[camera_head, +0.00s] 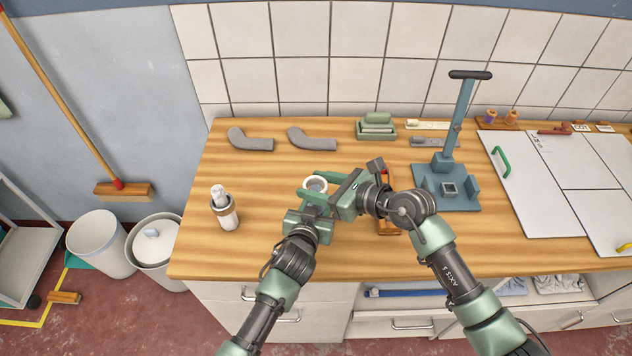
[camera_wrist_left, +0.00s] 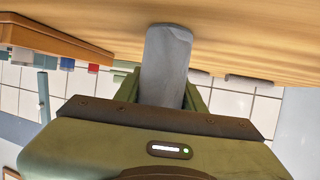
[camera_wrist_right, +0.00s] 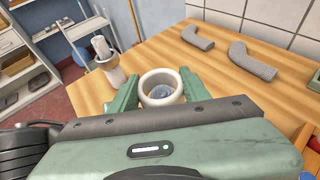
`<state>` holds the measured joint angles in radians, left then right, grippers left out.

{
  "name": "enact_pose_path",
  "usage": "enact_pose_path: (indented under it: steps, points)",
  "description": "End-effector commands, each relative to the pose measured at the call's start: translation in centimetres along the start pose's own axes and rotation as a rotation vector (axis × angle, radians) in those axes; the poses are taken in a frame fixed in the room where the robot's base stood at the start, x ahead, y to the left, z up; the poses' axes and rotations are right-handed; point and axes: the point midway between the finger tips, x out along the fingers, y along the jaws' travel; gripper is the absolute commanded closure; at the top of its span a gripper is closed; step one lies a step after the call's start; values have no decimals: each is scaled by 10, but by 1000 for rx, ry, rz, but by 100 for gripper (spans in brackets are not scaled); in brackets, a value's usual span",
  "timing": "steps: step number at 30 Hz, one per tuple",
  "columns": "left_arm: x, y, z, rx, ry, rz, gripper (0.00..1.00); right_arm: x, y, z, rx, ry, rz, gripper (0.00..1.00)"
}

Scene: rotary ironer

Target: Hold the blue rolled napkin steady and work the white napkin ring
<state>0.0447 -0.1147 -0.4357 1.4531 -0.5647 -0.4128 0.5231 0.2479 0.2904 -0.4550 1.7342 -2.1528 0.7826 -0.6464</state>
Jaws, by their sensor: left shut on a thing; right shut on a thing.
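The white napkin ring (camera_head: 318,183) is upright in the jaws of my right gripper (camera_head: 319,186). In the right wrist view the ring (camera_wrist_right: 161,78) sits between the two green fingers (camera_wrist_right: 158,92), opening up. The grey-blue end of the rolled napkin (camera_wrist_right: 162,91) shows inside the ring, below its rim; how far it goes in is hidden. My left gripper (camera_head: 311,206) is just in front of and below the ring. In the left wrist view its fingers are shut on the rolled napkin (camera_wrist_left: 166,62), which stands out between them. The ring is hidden there.
A white holder with rolled cloth (camera_head: 224,212) stands left. Two grey bent pieces (camera_head: 251,140) (camera_head: 312,140) and a green tray (camera_head: 377,129) lie behind. A blue-grey lever press (camera_head: 447,191) and white board (camera_head: 535,180) are right. An orange-brown object is partly hidden by my right arm.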

Motion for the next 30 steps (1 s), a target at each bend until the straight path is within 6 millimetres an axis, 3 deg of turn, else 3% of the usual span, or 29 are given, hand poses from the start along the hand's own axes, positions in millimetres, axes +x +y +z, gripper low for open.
enact_pose_path:
  steps: [14, 30]
  points:
    - [0, 0, 0, 0, -1, 0, 80, 0, 0, -2, 0, 0, 0, 92]
    - [0, 0, 0, 0, -1, 0, 80, 7, 0, -16, 0, 0, 1, 92]
